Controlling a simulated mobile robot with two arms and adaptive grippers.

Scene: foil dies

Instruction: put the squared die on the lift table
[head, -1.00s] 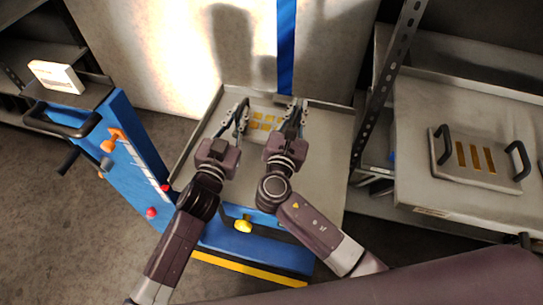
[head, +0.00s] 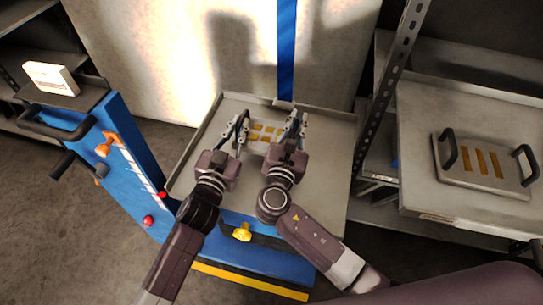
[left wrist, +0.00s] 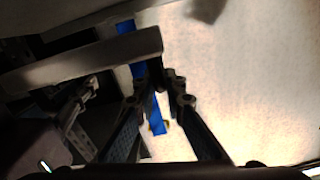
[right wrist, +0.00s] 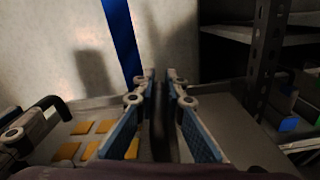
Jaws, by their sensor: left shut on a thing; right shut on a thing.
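The squared die (head: 259,144) is a grey plate with several gold squares and a dark handle at each side. It is over the back part of the lift table (head: 325,165), roughly level; I cannot tell whether it touches the table top. My left gripper (head: 243,120) is shut on its left handle, and my right gripper (head: 297,122) is shut on its right handle. In the right wrist view, the die's gold squares (right wrist: 90,140) show left of my right gripper (right wrist: 160,82).
Another die (head: 485,175) with gold bars lies on a shelf (head: 425,195) at right. A perforated upright (head: 385,85) stands between shelf and lift table. The blue lift column with a black handle (head: 55,122) and a white box (head: 50,77) is at left. A wall is behind.

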